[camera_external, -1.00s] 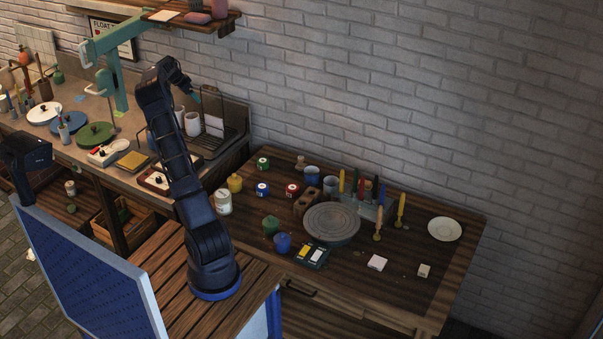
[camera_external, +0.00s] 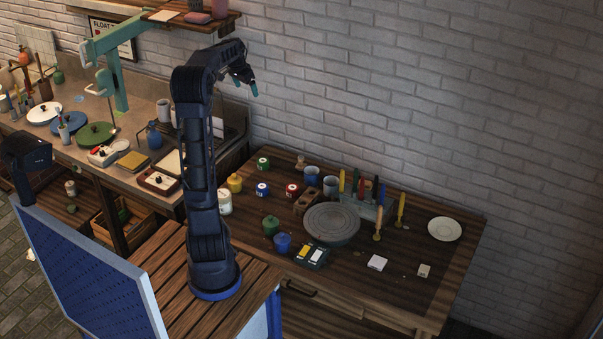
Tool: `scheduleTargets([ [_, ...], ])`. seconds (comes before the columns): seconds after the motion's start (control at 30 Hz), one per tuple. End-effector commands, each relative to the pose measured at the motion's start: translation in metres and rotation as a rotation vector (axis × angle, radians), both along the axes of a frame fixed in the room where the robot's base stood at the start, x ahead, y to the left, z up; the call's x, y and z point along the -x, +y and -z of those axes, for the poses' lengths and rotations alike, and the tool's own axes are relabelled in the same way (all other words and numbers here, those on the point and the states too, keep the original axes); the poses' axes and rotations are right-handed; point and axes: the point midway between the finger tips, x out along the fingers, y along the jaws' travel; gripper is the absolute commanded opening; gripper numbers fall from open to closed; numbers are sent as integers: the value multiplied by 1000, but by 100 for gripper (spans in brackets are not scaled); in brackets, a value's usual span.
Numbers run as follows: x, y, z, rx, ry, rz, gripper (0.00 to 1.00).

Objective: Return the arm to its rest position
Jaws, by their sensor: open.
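My gripper (camera_external: 246,85) is at the end of my dark arm (camera_external: 195,135), high above the back left of the wooden table. Its two teal-tipped fingers point downward and are apart, with nothing visible between them. My arm stands nearly upright on its blue-ringed base, with the forearm bent over to the right. The gripper touches nothing that I can see; the brick wall is behind it.
The wooden table (camera_external: 400,275) carries a grey turntable (camera_external: 331,223), a brush holder (camera_external: 366,208), several paint jars, a brick (camera_external: 306,201) and a white plate (camera_external: 444,229). A shelf (camera_external: 150,6) and a green stand (camera_external: 119,75) are at upper left.

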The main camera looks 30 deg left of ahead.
Motion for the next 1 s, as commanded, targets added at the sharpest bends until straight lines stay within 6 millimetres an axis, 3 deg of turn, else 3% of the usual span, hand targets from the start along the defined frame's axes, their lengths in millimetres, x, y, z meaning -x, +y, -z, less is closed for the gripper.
scheduleTargets([
  [0.03,11,-19,-6,-10,2,-2,89],
  [0.2,49,-70,-17,-27,7,-32,89],
  [0.5,128,-143,-25,-44,-3,-85,89],
  [0.8,213,-195,-16,-36,-28,-141,89],
  [1.0,271,-219,1,-17,-46,-174,89],
])
